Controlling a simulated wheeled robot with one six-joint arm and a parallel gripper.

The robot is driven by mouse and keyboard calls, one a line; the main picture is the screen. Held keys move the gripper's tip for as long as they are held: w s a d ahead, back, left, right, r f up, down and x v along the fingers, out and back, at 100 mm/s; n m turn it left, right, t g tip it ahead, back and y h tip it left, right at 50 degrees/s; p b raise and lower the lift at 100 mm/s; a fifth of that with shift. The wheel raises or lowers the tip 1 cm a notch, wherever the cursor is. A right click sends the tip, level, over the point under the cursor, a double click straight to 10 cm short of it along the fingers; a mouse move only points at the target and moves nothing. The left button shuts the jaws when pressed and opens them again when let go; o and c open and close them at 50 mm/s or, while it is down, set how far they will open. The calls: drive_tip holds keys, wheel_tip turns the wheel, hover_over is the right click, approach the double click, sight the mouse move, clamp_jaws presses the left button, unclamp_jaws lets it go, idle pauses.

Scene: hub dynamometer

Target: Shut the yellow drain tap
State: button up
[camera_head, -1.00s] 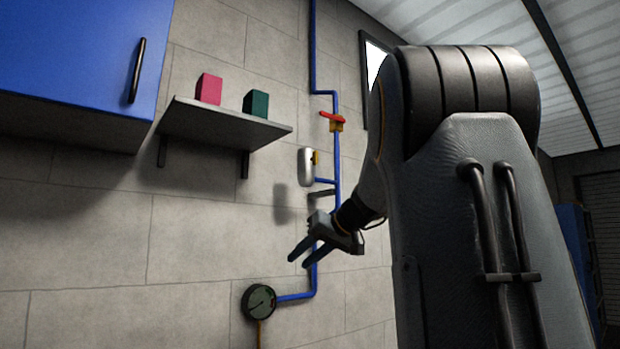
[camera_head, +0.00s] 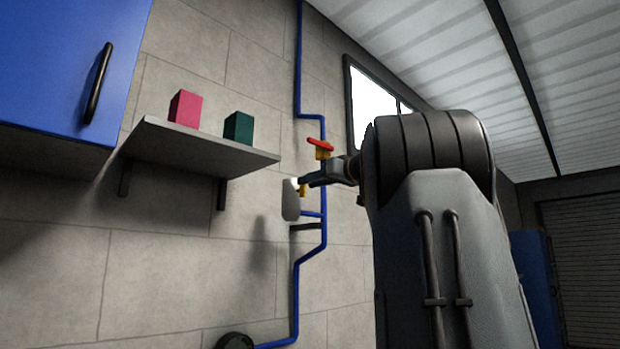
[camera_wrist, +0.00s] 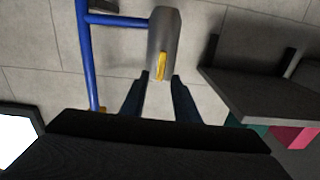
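The yellow drain tap (camera_head: 303,190) sits on a grey cylinder (camera_head: 290,205) joined to the blue pipe by a short branch. In the wrist view the yellow tap handle (camera_wrist: 161,65) lies lengthwise along the grey cylinder (camera_wrist: 163,30). My gripper (camera_head: 302,182) is at the tap in the head view and partly covers it. In the wrist view my gripper (camera_wrist: 160,78) is open, its two dark fingers on either side of the handle's lower end. I cannot tell whether they touch it.
A red-handled valve (camera_head: 320,144) sits on the blue pipe (camera_head: 298,70) just above my gripper. A shelf (camera_head: 195,148) with a pink box (camera_head: 185,108) and a green box (camera_head: 238,128) is to the left. A blue cabinet (camera_head: 60,70) hangs farther left.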

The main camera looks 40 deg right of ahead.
drive_tip(key=shift+w+p, duration=0.3)
drive_tip(key=shift+w, duration=0.65)
clamp_jaws()
